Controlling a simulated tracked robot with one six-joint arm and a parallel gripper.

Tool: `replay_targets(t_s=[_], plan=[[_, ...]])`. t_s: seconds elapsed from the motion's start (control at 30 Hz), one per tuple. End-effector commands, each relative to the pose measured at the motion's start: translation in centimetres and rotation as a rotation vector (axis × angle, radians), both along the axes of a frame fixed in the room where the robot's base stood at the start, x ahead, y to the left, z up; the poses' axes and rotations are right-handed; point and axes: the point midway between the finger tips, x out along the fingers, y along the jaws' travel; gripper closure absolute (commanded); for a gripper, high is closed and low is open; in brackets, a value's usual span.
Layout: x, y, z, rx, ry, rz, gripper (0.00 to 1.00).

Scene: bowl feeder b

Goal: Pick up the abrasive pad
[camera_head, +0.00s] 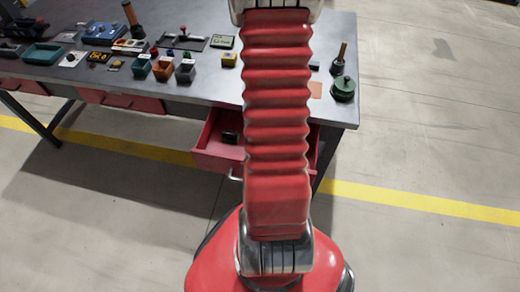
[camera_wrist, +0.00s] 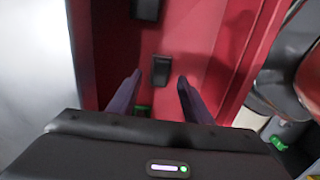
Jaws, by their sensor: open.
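My gripper (camera_wrist: 160,80) is open in the wrist view, its two dark fingers pointing into an open red drawer (camera_wrist: 215,45). A small black block (camera_wrist: 160,70) lies on the drawer floor between and slightly beyond the fingertips, with nothing held. A small green item (camera_wrist: 143,109), partly hidden by the left finger and my gripper body, lies nearer. I cannot tell for sure which item is the abrasive pad. In the head view the drawer (camera_head: 213,160) shows below the table with a dark item (camera_head: 230,137) in it; my arm hides its right part.
A second dark object (camera_wrist: 146,10) lies in the drawer at the top edge of the wrist view. The table (camera_head: 215,88) carries bins, tools, a flat orange square (camera_head: 315,90) and a green round-topped item (camera_head: 343,89). The drawer walls stand close on both sides of the fingers.

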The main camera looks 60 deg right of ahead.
Motion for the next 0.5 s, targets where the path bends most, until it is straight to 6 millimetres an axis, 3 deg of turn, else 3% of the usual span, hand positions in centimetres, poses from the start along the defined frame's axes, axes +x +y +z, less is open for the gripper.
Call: replay_targets(t_s=[0.5], plan=[[0.1,0.2,-4.5,0.000,0.001,0.001,0.55]])
